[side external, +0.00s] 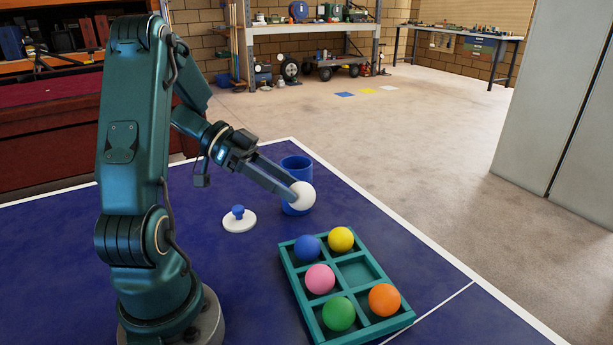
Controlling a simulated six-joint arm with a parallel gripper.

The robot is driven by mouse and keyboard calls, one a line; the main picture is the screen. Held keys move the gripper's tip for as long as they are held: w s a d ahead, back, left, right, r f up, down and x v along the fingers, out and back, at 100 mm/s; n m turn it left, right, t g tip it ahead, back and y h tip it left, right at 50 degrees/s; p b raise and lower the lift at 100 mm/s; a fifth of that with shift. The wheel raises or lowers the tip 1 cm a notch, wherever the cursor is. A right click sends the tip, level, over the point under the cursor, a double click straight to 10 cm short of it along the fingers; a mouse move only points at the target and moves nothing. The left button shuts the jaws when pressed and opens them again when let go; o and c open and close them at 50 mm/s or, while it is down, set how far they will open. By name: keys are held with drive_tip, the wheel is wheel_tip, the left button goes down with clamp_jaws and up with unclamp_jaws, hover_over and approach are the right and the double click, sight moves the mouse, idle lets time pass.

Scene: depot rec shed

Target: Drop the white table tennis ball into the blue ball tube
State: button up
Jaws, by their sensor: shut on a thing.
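The white table tennis ball (301,196) is held between the fingertips of my gripper (291,192), which is shut on it. The blue ball tube (296,170) stands upright on the blue table. From this camera the ball and fingers overlap the front of the tube, below its rim. The ball looks nearer to the camera than the tube, but I cannot tell the gap between them. The tube's inside is mostly hidden.
A green divided tray (360,270) holds blue, yellow, pink, green and orange balls; one compartment at its right side is empty. A white disc with a blue knob (238,219) lies left of the tube. The blue table (60,270) is clear at left.

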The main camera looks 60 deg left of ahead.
drive_tip(key=w+a+r+n+t+y, duration=0.4)
drive_tip(key=w+a+r+n+y, duration=0.2)
drive_tip(key=a, duration=0.5)
wheel_tip(320, 180, up, 4)
drive_tip(key=n+y, duration=0.2)
drive_tip(key=n, duration=0.1)
drive_tip(key=shift+f+t, duration=0.2)
drive_tip(key=shift+t, duration=0.2)
drive_tip(key=shift+y, duration=0.3)
drive_tip(key=shift+s+f, duration=0.1)
drive_tip(key=shift+f, duration=2.8)
drive_tip(key=o, duration=1.4)
